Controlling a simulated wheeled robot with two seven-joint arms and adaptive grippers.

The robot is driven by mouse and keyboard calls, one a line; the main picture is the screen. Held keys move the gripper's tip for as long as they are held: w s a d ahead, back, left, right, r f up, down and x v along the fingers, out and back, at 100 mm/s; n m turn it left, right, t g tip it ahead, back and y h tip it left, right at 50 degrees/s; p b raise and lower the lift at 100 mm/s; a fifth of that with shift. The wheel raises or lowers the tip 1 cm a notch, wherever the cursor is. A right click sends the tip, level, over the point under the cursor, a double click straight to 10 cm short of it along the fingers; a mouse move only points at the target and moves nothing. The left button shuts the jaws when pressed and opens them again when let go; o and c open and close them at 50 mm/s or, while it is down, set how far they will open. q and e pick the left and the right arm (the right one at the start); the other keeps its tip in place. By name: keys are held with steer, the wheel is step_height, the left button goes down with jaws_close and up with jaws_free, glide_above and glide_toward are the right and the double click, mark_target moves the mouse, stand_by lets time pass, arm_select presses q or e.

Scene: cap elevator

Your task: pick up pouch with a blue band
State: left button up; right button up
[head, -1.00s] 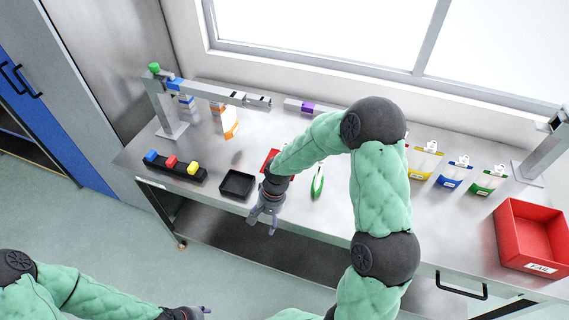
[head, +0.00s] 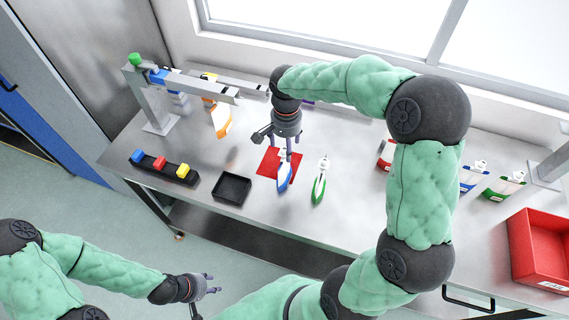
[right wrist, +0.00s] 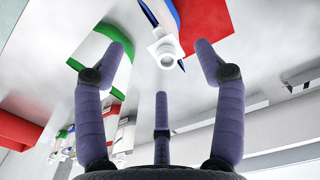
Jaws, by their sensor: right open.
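In the right wrist view the open fingers (right wrist: 160,60) are spread around the pouch's white spout (right wrist: 166,50), with blue edges of the pouch (right wrist: 175,15) beyond. I cannot tell whether any finger touches it. My left gripper (head: 212,284) is open and empty, off the bench at the lower left.
A black tray (head: 232,188) and a block with coloured buttons (head: 163,167) are to the left. An orange pouch (head: 221,118) stands behind. A red bin (head: 541,247) is at the right.

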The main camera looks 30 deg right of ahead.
mark_target(286, 163)
step_height(286, 163, down, 4)
steer(key=shift+s+r, duration=0.1)
steer(key=shift+w+d+f+b, duration=0.1)
steer(key=shift+f+b, duration=0.2)
steer(key=shift+f, duration=1.2)
steer(key=shift+w+f+b, duration=0.1)
steer(key=shift+f+b, duration=0.15)
steer(key=shift+f, duration=1.25)
steer(key=c, duration=1.1)
steer(key=shift+r, duration=0.1)
